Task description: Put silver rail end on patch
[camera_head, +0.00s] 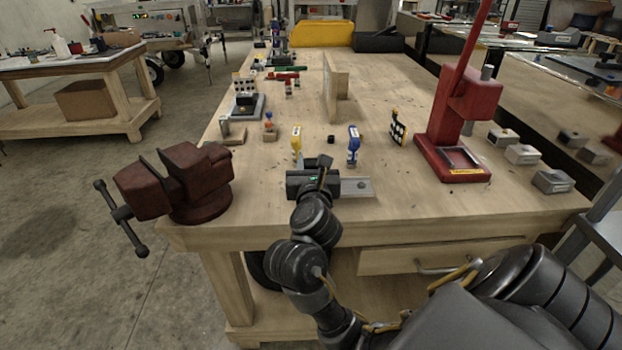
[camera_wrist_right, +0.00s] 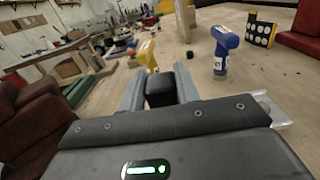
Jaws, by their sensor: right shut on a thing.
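My right gripper (camera_head: 320,164) is low over the near part of the wooden workbench. In the right wrist view its two grey fingers (camera_wrist_right: 160,88) are shut on a dark block (camera_wrist_right: 160,90). A flat silver piece (camera_head: 358,187) lies on the bench just right of the gripper, partly hidden by it. Its edge also shows in the right wrist view (camera_wrist_right: 277,112). I cannot tell whether this is the silver rail end. No patch can be made out with certainty. My left gripper is not in view.
A red-brown vise (camera_head: 180,180) stands at the near left corner. A yellow bottle-like tool (camera_head: 296,142) and a blue one (camera_head: 353,145) stand beyond the gripper. A red press (camera_head: 455,130) stands to the right, beside a dotted panel (camera_head: 398,128). The bench between blue tool and press has free room.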

